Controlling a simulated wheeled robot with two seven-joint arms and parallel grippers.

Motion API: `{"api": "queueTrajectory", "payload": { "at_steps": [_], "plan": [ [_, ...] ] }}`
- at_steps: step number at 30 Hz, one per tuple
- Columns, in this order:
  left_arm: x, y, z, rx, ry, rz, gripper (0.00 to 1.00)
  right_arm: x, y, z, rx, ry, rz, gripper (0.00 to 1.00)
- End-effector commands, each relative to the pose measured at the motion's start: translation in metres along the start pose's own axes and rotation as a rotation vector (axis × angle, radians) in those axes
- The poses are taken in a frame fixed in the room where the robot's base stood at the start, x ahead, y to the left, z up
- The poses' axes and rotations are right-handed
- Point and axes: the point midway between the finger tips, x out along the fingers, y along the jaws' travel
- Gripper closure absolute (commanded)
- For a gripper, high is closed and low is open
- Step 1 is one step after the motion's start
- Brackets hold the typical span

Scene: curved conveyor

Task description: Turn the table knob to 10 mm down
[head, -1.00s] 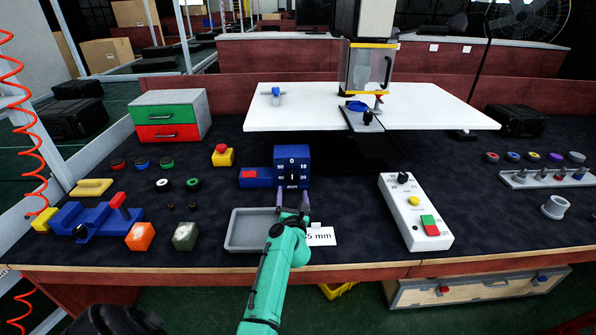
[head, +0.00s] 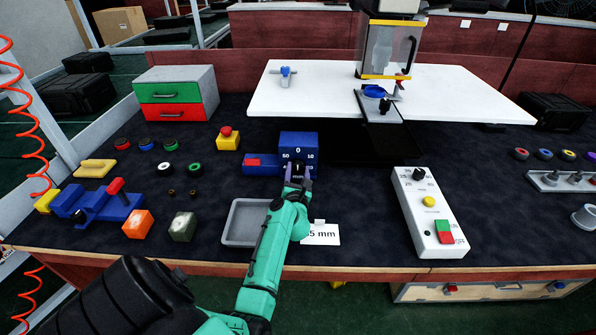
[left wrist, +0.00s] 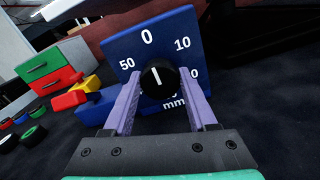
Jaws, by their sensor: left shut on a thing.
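The table knob is a black round knob (left wrist: 158,77) on a blue dial box (head: 298,141), marked 0 at the top, 10 at upper right and 50 at upper left; the lower marks are partly hidden. The knob's white line points up, close to 0. My left gripper (head: 298,172) reaches the dial from the front. In the left wrist view its purple fingers (left wrist: 161,100) stand on both sides of the knob, shut on it. A white table plate (head: 330,92) stands behind, under a machine with a clear guard (head: 385,50). My right gripper is out of view.
A grey tray (head: 238,240) and a white card (head: 322,234) ending in "5 mm", partly hidden, lie near my left arm. A white switch box (head: 418,200) stands to the right. A red button on a yellow base (head: 228,141) stands left of the dial.

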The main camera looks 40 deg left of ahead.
Motion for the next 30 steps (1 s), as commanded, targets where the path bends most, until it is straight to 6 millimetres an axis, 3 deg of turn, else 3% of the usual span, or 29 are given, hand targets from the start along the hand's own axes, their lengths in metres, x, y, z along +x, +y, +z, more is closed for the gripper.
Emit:
{"api": "queueTrajectory", "payload": {
  "at_steps": [14,30],
  "plan": [
    [0.0,0.001,0.002,0.163,0.002,0.002,0.98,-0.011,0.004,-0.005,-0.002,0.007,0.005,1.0],
    [0.001,0.001,0.002,0.653,0.001,0.003,0.98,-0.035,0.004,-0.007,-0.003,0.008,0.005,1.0]
  ]
}}
